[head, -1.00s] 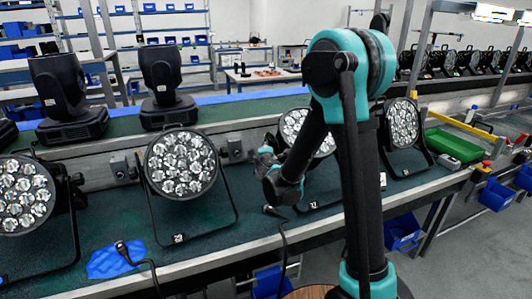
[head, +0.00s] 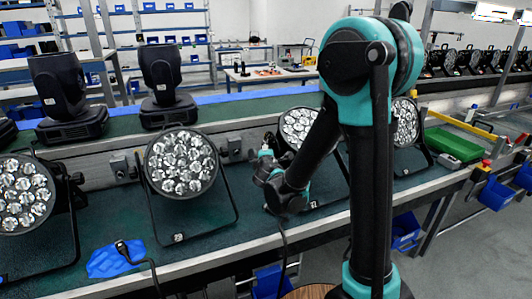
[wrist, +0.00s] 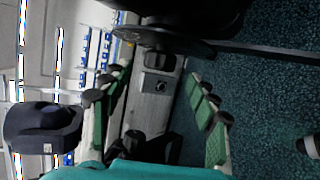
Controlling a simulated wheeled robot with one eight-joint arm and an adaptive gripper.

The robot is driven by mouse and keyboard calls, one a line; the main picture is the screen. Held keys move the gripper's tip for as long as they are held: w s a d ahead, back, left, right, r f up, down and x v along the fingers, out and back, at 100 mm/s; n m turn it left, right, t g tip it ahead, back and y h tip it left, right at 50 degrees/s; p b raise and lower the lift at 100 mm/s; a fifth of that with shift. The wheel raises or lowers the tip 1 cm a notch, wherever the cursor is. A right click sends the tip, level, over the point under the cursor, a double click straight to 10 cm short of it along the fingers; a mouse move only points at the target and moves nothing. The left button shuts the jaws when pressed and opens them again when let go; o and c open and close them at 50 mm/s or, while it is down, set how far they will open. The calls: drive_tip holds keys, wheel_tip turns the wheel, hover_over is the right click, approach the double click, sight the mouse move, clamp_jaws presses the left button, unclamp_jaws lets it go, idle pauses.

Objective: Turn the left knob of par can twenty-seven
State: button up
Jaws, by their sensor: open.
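Several round par cans with clustered lenses stand on the green bench: one at far left (head: 22,196), one left of centre (head: 180,165), one behind my arm (head: 297,124) and one at right (head: 405,122). Their number labels are too small to read. My gripper (head: 266,155) is just left of the par can behind my arm. In the wrist view my gripper (wrist: 160,105) is open and empty, its green finger pads apart. A dark par can body (wrist: 190,18) fills the top, with a dark disc-like part (wrist: 165,38) beyond the fingertips. I cannot tell whether this is the knob.
A grey socket box (wrist: 157,83) on the bench's rail lies between the fingers in the wrist view. Black moving heads (head: 165,85) stand behind. A blue cloth (head: 115,260) lies at the front. A green tray (head: 453,145) is at right.

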drive_tip(key=v, duration=0.7)
drive_tip(key=shift+d, duration=0.15)
drive_tip(key=s+d+f+m+g+h, duration=0.1)
drive_tip(key=s+d+f+m+g, duration=0.1)
drive_tip(key=s+d+m, duration=0.3)
drive_tip(key=d+f+m+g+h, duration=0.1)
drive_tip(key=d+f+m+g, duration=0.15)
drive_tip(key=d, duration=0.45)
drive_tip(key=s+d+f+m+g+h, duration=0.1)
drive_tip(key=s+d+f+m, duration=0.2)
drive_tip(key=d, duration=0.3)
drive_tip(key=s+d+f+m+g+y, duration=0.1)
drive_tip(key=s+f+m+g, duration=0.1)
drive_tip(key=s, duration=0.5)
drive_tip(key=s+d+f+m+g+y, duration=0.1)
drive_tip(key=s+f+m+g, duration=0.2)
drive_tip(key=s+m, duration=0.4)
drive_tip(key=shift+s+d+f, duration=0.15)
drive_tip(key=shift+s+f, duration=0.45)
drive_tip(key=shift+c, duration=0.5)
